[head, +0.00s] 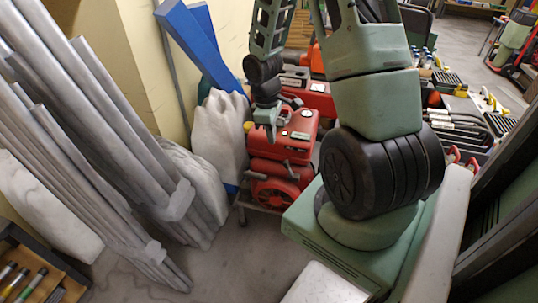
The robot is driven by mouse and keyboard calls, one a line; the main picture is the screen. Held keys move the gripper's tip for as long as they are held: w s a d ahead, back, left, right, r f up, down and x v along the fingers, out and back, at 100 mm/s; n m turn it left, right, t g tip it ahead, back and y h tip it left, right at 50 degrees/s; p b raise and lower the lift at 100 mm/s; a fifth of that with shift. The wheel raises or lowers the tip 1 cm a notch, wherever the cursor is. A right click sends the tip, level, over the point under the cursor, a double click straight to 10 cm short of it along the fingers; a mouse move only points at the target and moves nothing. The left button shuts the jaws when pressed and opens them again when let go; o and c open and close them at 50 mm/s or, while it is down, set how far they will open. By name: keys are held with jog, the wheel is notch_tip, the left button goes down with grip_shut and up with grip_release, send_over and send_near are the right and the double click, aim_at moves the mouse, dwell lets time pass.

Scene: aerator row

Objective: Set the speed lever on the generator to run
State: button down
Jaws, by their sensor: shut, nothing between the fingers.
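The red generator (292,132) stands on a low stand in the middle of the head view. It has a red tank-like top, a round red housing at its lower front and dark fittings. My gripper (271,135) points down at the generator's upper left side, close in front of it. It is shut and appears empty. The view is too small to tell whether it touches the generator. I cannot pick out the speed lever or its setting. My wrist and forearm hide part of the generator's top and back.
Long grey wrapped poles (100,140) lean at the left. Pale sacks (219,132) and blue boards (190,38) stand by the wall, left of the generator. More red equipment (318,95) lies behind it. Bare floor (236,255) is open in front.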

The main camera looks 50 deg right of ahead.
aim_at(290, 170)
jog(key=shift+d+f, duration=0.3)
jog(key=shift+d, duration=0.25)
jog(key=shift+d+f, duration=0.3)
jog(key=shift+d, duration=0.25)
notch_tip(290, 170, down, 10)
jog(key=s+b, duration=0.1)
jog(key=b, duration=0.2)
jog(key=shift+d+b, duration=0.15)
jog(key=shift+b, duration=0.25)
jog(key=shift+s+r+p, duration=0.1)
jog(key=shift+r+p, duration=0.05)
jog(key=shift+p, duration=0.15)
